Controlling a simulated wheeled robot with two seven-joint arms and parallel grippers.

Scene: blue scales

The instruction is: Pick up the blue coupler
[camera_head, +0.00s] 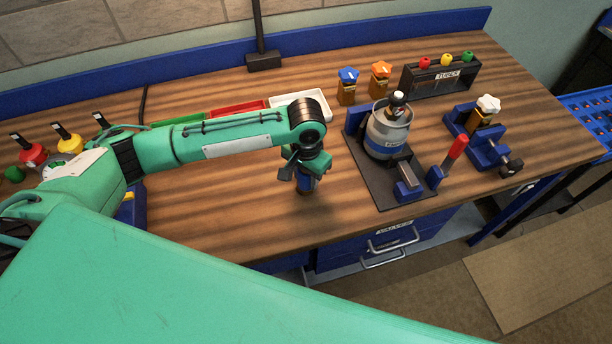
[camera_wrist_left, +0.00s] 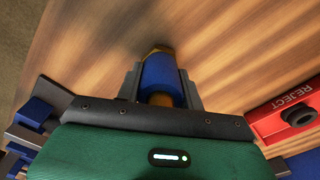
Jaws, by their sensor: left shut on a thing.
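The blue coupler (camera_wrist_left: 158,70) is a short blue cylinder with brass-coloured ends. In the left wrist view it sits between the two grey fingers of my left gripper (camera_wrist_left: 160,85), which is shut on it. In the head view my left gripper (camera_head: 304,168) points down over the front middle of the wooden bench, and the coupler (camera_head: 305,184) shows below the fingers, partly hidden. I cannot tell whether the coupler touches the bench top. My right gripper is not in view.
Green, red and white trays (camera_head: 313,98) lie behind my left arm; the wrist view shows a red one (camera_wrist_left: 296,118) marked REJECT. A clamp fixture with a grey canister (camera_head: 388,132) stands to the right. Blue-topped and orange-topped valves (camera_head: 380,82) stand behind it. The bench front is clear.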

